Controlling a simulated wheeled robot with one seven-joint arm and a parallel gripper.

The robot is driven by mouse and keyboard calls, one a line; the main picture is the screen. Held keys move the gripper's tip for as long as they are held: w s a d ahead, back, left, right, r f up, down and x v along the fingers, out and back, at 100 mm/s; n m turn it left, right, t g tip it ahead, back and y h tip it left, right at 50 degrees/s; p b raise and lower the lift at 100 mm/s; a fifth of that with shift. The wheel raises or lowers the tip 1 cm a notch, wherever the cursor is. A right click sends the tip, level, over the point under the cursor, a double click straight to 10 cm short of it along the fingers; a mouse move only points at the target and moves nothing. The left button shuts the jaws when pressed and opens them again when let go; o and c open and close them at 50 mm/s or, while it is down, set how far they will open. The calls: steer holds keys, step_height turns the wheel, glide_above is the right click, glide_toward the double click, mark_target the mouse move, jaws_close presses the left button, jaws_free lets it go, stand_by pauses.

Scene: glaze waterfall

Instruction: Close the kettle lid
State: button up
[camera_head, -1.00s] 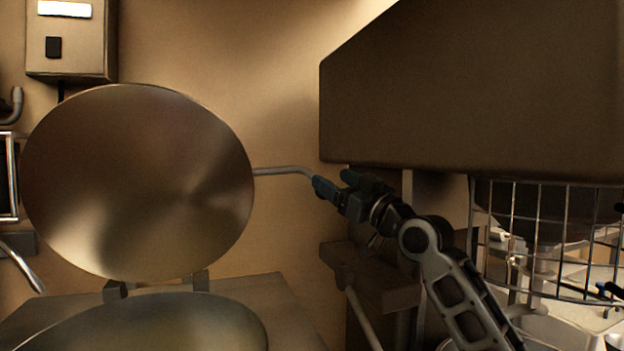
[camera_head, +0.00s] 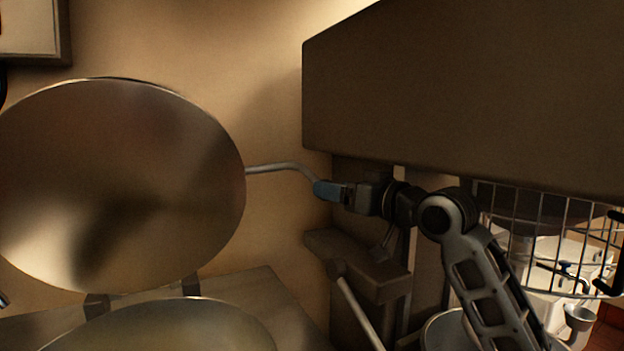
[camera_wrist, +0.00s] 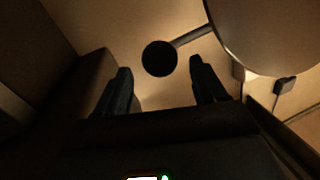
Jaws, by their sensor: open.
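The kettle lid (camera_head: 110,185) is a large round metal disc standing raised on its hinge, left in the head view. Its handle (camera_head: 285,167) is a bent metal bar reaching right from the lid's edge. The kettle (camera_head: 165,326) sits below, only its top partly seen. My gripper (camera_head: 318,188) is at the handle's bent end. In the wrist view, my gripper (camera_wrist: 160,84) has its fingers apart, with the handle's dark round end (camera_wrist: 160,58) seen between and beyond them. The lid (camera_wrist: 275,30) shows at upper right there. Contact with the handle cannot be told.
A large dark box-shaped hood (camera_head: 460,90) hangs above my arm. A wire basket (camera_head: 545,235) is at right. A ledge with a bar (camera_head: 355,270) stands below my gripper. A wall box (camera_head: 30,30) is at upper left.

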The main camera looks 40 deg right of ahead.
steer(key=w+p, duration=0.1)
steer(key=w, duration=0.5)
steer(key=shift+w+d, duration=0.1)
jaws_close()
stand_by(0.6)
